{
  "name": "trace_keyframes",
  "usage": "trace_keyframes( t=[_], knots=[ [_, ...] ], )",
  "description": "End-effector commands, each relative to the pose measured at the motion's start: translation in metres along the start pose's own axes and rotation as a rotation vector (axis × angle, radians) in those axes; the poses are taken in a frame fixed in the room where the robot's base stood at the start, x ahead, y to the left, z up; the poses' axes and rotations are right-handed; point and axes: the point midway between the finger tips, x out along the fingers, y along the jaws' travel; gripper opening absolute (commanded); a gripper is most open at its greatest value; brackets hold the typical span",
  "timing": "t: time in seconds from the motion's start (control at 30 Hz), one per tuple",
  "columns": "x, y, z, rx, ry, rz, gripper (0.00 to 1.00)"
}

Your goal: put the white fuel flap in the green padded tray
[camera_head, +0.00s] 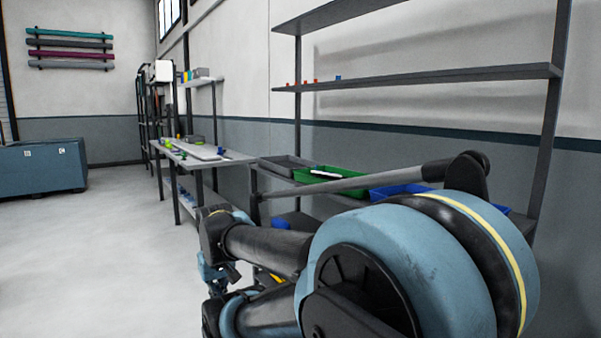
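The green tray (308,178) sits on the shelf unit at the right, partly behind a bar of my arm. A small flat white piece (326,174) shows in the green tray; it may be the white fuel flap, but it is too small to be sure. The end of my arm with my gripper (220,273) is low in the middle of the view, apart from the tray and seen from behind. Its fingers are too small and covered to tell whether they are open or hold something.
A grey tray (283,163) stands left of the green one, and a blue tray (392,191) stands right of it. A long table (226,158) with small items runs along the wall. A blue-grey chest (42,168) is at far left. The floor (95,250) at left is clear.

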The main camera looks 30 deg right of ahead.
Motion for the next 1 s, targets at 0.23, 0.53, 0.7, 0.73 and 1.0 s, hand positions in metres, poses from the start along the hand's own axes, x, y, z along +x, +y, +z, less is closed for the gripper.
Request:
trace_keyframes(
  t=[0.23,0.53,0.7,0.73,1.0],
  knots=[
    [-0.006,0.000,0.004,0.004,0.008,0.001,0.00],
    [-0.068,0.025,-0.048,0.205,-0.015,0.019,0.00],
    [-0.122,0.058,-0.099,0.407,-0.038,0.036,0.00],
    [-0.131,0.064,-0.108,0.442,-0.042,0.040,0.00],
    [-0.203,0.138,-0.181,0.763,-0.078,0.068,0.00]
  ],
)
